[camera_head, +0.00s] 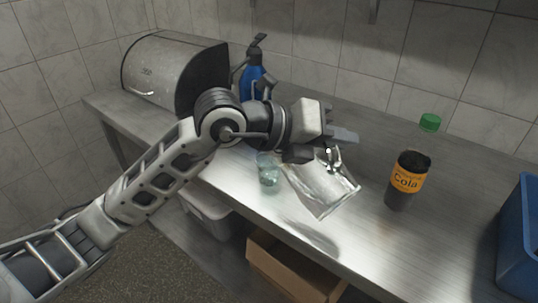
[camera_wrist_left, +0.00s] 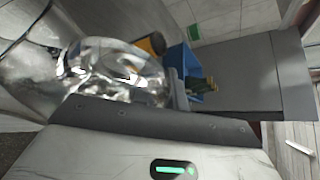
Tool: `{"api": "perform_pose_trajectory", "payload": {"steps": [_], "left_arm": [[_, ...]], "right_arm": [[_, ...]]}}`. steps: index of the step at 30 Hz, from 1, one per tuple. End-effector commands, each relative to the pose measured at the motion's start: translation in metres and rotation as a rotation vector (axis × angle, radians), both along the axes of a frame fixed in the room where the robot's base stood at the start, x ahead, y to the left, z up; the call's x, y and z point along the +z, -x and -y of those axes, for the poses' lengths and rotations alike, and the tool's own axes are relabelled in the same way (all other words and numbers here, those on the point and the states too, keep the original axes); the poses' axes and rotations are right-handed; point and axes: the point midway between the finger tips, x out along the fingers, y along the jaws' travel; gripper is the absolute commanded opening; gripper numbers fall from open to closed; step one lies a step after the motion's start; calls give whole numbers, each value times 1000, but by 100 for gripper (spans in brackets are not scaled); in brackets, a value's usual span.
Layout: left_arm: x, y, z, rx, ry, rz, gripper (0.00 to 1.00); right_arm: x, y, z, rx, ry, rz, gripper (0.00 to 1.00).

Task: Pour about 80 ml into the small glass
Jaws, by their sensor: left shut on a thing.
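My left gripper (camera_head: 322,142) reaches over the counter from the left and is shut on a clear, shiny vessel (camera_head: 322,187), which looks like a jug. The vessel appears tilted, its lower end towards the front right. In the left wrist view the clear vessel (camera_wrist_left: 115,68) shows beside the dark finger. I cannot tell how much liquid is in it. A small clear glass (camera_head: 268,174) stands on the counter just left of the vessel, partly close under the wrist. Its content cannot be read. My right gripper is not in view.
A blue crate (camera_head: 521,240) is at the right edge.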

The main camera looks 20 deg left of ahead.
Motion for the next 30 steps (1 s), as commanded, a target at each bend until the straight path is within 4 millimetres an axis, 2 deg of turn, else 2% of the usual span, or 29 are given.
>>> {"api": "perform_pose_trajectory", "payload": {"steps": [1, 18, 20, 26, 27, 30], "left_arm": [[5, 0, 0, 1, 9, 9, 0], [6, -1, -1, 0, 21, 0, 0], [0, 2, 2, -2, -7, 19, 0], [-42, 12, 18, -4, -211, 165, 0], [-38, 14, 21, -4, -262, 207, 0], [-44, 18, 27, -3, -397, 302, 0]], "right_arm": [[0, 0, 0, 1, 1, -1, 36], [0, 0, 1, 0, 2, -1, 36], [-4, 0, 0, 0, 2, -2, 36], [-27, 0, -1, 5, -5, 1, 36], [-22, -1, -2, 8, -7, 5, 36], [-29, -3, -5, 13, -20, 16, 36]]}}
